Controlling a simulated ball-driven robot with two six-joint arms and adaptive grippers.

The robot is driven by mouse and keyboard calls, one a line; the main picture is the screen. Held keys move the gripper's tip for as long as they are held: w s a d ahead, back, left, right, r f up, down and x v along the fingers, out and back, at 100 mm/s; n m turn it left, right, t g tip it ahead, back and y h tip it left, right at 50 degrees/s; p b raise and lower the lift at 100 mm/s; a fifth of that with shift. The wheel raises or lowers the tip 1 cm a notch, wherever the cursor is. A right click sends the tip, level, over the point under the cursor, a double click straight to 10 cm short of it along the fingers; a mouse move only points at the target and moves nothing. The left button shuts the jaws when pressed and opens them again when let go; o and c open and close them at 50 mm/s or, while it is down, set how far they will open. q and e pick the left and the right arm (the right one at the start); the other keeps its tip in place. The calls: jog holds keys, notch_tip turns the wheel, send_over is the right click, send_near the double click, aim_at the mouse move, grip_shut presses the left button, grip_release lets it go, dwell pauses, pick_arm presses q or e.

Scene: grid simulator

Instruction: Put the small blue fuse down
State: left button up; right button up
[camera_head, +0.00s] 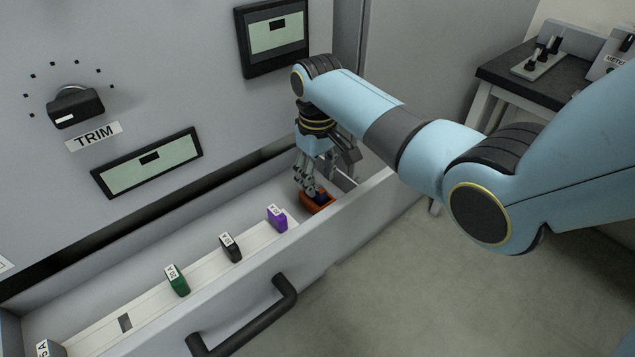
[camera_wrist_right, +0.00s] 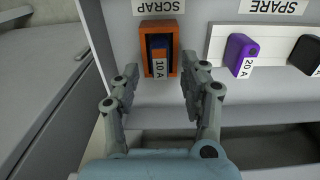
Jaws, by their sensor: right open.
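The small blue fuse (camera_wrist_right: 158,42) lies in the orange scrap box (camera_wrist_right: 174,50) in the right wrist view, with a white 10 A label at its near end. In the head view the fuse shows as a dark blue patch (camera_head: 321,197) inside the orange box (camera_head: 316,208). My right gripper (camera_head: 310,190) is over the box, partly covering it. In the right wrist view the gripper (camera_wrist_right: 160,78) is open, with its fingers apart to either side of the fuse's label and not closed on it. My left gripper is not in view.
The box sits in an open drawer (camera_head: 352,213) marked SCRAP and SPARE. Beside it a white rail (camera_head: 200,270) holds purple (camera_head: 277,217), black (camera_head: 230,247) and green (camera_head: 177,280) fuses. The drawer's front wall and black handle (camera_head: 245,318) border this space; a panel rises behind.

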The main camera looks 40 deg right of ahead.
aim_at(318, 188)
notch_tip(318, 188, up, 10)
jog(key=p, duration=0.1)
jog(key=shift+f+p, duration=0.25)
jog(key=shift+p, duration=0.15)
